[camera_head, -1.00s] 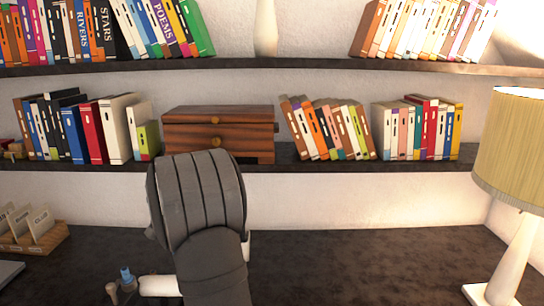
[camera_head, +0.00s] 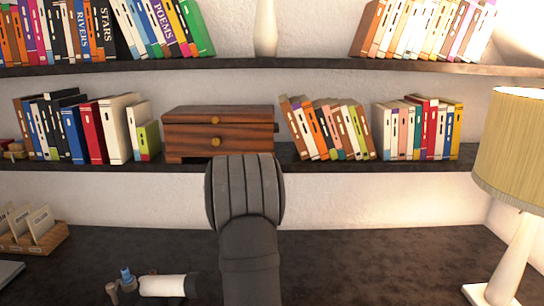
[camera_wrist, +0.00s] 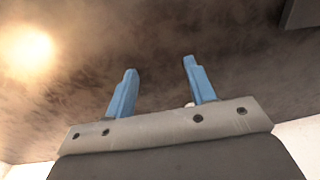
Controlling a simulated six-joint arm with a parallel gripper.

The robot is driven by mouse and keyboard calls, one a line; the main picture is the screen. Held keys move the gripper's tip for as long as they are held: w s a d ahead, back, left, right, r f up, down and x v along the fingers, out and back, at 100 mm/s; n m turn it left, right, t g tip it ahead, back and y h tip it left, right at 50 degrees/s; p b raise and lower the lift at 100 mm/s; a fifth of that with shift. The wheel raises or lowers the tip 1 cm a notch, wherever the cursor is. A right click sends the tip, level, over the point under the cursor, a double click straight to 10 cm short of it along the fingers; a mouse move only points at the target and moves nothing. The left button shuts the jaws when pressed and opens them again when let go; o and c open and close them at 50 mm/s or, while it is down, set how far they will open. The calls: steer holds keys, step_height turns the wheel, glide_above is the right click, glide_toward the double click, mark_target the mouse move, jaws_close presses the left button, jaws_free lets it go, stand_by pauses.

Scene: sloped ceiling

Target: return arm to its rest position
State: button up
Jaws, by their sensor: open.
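My gripper (camera_wrist: 157,90) shows in the wrist view with two blue fingers standing apart and nothing held between them. A dark mottled surface fills the view beyond the fingers. A small whitish bit shows beside the base of the right finger; I cannot tell what it is. In the head view my grey arm rises from the bottom centre, its rounded top just below the wooden drawer box (camera_head: 190,133). The fingers cannot be seen in the head view.
A pale cylinder (camera_head: 163,286) with small blue and brown pieces lies at the dark desk's front left. A card holder (camera_head: 35,238) stands at left, a lamp (camera_head: 518,150) at right. Two shelves of books and a vase (camera_head: 265,28) are behind.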

steer(key=shift+n, duration=0.5)
steer(key=d+f, duration=0.2)
steer(key=d, duration=0.1)
steer(key=d+f, duration=0.1)
steer(key=d, duration=0.2)
steer(key=s+d+f, duration=0.1)
steer(key=d+f, duration=0.1)
steer(key=shift+s+d+f, duration=0.1)
steer(key=shift+d+f, duration=0.25)
steer(key=shift+d, duration=0.05)
steer(key=a, duration=0.1)
steer(key=a+r, duration=0.1)
steer(key=a, duration=0.1)
steer(key=shift+w+a+r, duration=0.15)
steer(key=shift+w+r, duration=0.15)
steer(key=shift+w, duration=0.1)
steer(key=shift+a+r, duration=0.25)
steer(key=shift+a, duration=0.25)
